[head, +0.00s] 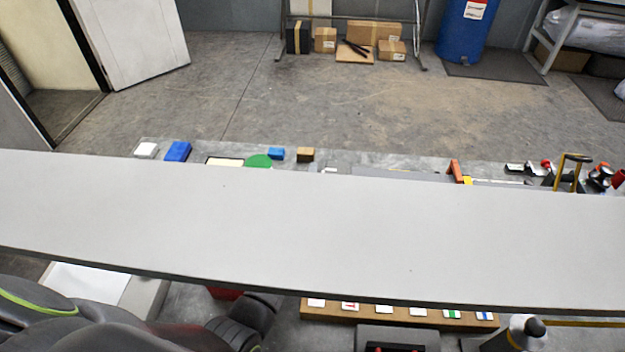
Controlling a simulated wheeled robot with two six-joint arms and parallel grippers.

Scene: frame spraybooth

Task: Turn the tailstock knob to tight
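I cannot make out the tailstock knob for certain. A wide pale grey panel (300,230) crosses the whole view and hides most of the worktop behind it. Dark and red fittings (600,180) stand past its far edge at the right, too small to identify. A grey part with a black rounded end (535,327) shows at the lower right, and I cannot tell what it is. My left arm comes in at the lower left, with dark links below the panel. Neither gripper's fingers show.
A blue block (178,151), a green disc (258,161) and a small brown block (305,154) lie along the far worktop edge. A wooden strip with several cards (385,312) lies below the panel. Open floor (330,100) lies beyond, with cardboard boxes (374,32) and a blue drum (465,35).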

